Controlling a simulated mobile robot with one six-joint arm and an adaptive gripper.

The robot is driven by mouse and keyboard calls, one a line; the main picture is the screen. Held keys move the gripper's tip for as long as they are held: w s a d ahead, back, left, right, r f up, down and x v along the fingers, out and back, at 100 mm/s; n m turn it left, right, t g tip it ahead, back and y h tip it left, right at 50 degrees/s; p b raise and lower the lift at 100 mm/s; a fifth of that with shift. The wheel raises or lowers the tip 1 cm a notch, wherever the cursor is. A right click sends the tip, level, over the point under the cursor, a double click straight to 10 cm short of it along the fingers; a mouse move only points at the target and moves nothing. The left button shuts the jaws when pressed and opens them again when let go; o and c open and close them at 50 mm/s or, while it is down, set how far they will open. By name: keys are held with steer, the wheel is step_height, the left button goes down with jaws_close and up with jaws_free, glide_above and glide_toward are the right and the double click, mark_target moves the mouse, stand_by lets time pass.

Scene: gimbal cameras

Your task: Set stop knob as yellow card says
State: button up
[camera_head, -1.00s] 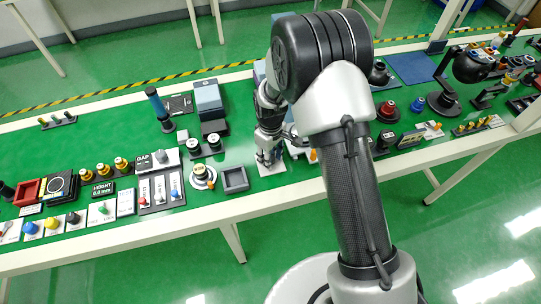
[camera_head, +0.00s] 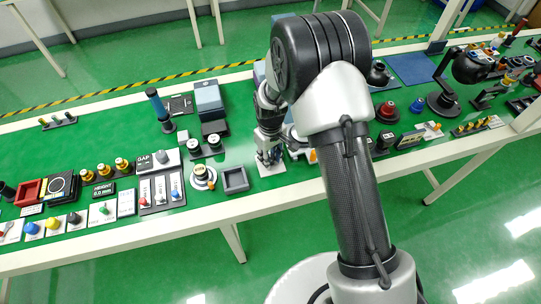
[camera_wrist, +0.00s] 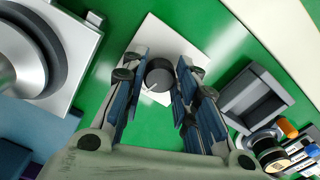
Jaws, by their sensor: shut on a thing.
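A round black knob (camera_wrist: 157,75) with a pale pointer line sits on a white square plate (camera_wrist: 150,35) in the wrist view. I take it as the stop knob. My gripper (camera_wrist: 161,68) has its blue-padded fingers on either side of the knob and is shut on it. In the head view my gripper (camera_head: 267,160) is low over the white plate (camera_head: 272,170) near the table's front edge, and the knob is hidden there. Any scale marks on the plate are not readable. I cannot make out a yellow card with readable writing in either view.
A grey square tray (camera_head: 235,190) stands just left of the plate. A round dial device (camera_head: 202,172) and a panel of small knobs (camera_head: 160,197) lie farther left. A large silver round part (camera_wrist: 25,50) is close by in the wrist view. Green table shows between them.

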steer(key=m, duration=0.4)
steer(key=shift+m+p, duration=0.3)
steer(key=shift+p, duration=0.05)
steer(key=m, duration=0.4)
steer(key=shift+m, duration=0.3)
steer(key=o, duration=1.1)
steer(key=shift+c, duration=0.2)
steer(key=shift+r, duration=0.15)
step_height(320, 180, up, 12)
